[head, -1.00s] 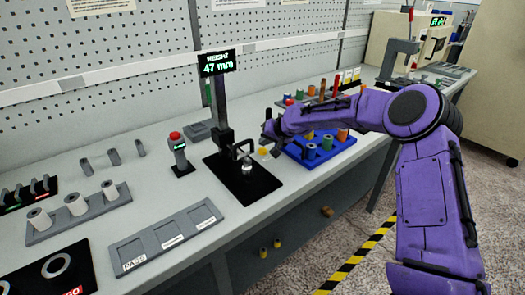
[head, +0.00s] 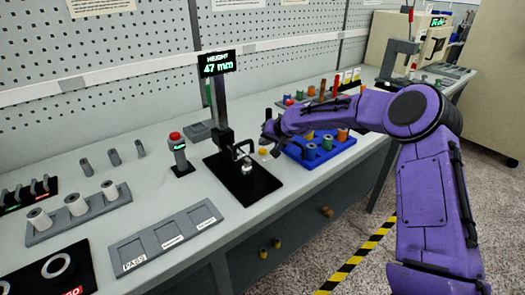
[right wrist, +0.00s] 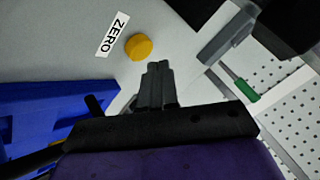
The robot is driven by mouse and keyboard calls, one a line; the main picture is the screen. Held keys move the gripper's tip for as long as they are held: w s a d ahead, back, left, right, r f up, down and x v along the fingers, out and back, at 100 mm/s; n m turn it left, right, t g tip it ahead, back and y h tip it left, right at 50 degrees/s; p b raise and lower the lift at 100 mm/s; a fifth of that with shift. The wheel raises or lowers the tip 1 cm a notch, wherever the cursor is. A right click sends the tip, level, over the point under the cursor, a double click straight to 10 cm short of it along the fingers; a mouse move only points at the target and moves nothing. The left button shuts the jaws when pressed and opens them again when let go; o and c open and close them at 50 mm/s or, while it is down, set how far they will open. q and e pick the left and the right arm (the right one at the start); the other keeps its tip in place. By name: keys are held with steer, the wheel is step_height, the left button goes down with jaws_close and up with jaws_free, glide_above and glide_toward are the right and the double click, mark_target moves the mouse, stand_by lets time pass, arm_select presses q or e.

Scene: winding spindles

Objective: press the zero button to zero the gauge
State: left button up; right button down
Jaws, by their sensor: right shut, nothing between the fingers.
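The height gauge stands on a black base (head: 243,180), with a dark post and a display (head: 216,64) reading "HEIGHT 47 mm". A small metal piece (head: 247,168) sits under its arm. The yellow zero button (head: 263,152) is on the bench just right of the gauge. In the right wrist view the button (right wrist: 138,47) lies next to a "ZERO" label (right wrist: 112,35). My right gripper (right wrist: 155,68) is shut and empty, its tips close to the button; they look apart from it in the picture, and the height gap is unclear. My left gripper is out of view.
A blue tray (head: 318,155) with colored spools is close to the right of the button, below my right arm. A red-topped post (head: 178,150) stands left of the gauge. Grey sorting trays (head: 165,240) lie at the front left. A pegboard (head: 120,60) backs the bench.

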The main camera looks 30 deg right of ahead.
mark_target(265, 151)
stand_by(0.5)
steer(key=shift+f, duration=0.4)
steer(key=shift+f, duration=0.5)
stand_by(0.4)
steer(key=shift+r, duration=0.15)
steer(key=shift+r+p, duration=0.75)
steer(key=shift+p, duration=0.05)
steer(key=shift+r, duration=0.1)
steer(key=shift+r+p, duration=0.25)
steer(key=shift+p, duration=0.15)
step_height(265, 151, up, 4)
steer(key=p, duration=0.4)
steer(key=shift+r, duration=0.15)
